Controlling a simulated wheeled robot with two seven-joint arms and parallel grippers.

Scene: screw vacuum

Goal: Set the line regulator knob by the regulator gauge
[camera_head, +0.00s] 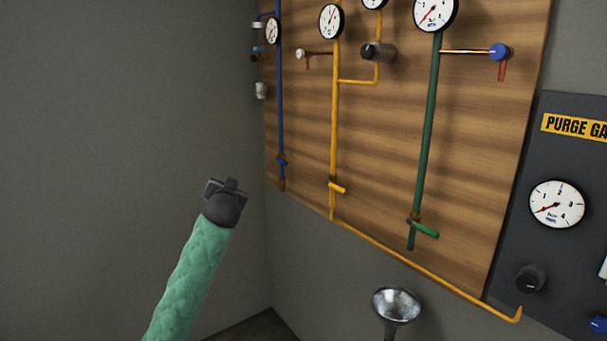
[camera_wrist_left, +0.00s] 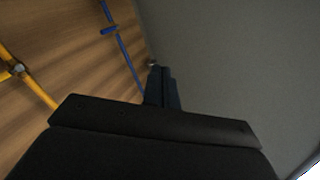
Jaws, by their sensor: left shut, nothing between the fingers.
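A black and grey knob (camera_head: 376,52) sits on the yellow pipe branch on the wooden board. A round white gauge (camera_head: 373,2) is just above it, cut off by the top edge, so its needle cannot be read. Another white gauge (camera_head: 331,21) stands to its left on the main yellow pipe. I cannot tell for certain which gauge is the regulator gauge. My left gripper (camera_head: 228,184) is shut and empty, in front of the grey wall, below and left of the board and well apart from the knob. Its fingers also show in the left wrist view (camera_wrist_left: 162,88). My right gripper is out of view.
The wooden board (camera_head: 390,130) also carries a blue pipe (camera_head: 281,100) and a green pipe (camera_head: 427,130) with valves and gauges. A purge panel (camera_head: 520,245) stands at the right. A metal funnel-like cup (camera_head: 397,303) is below. The space around my left gripper is clear.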

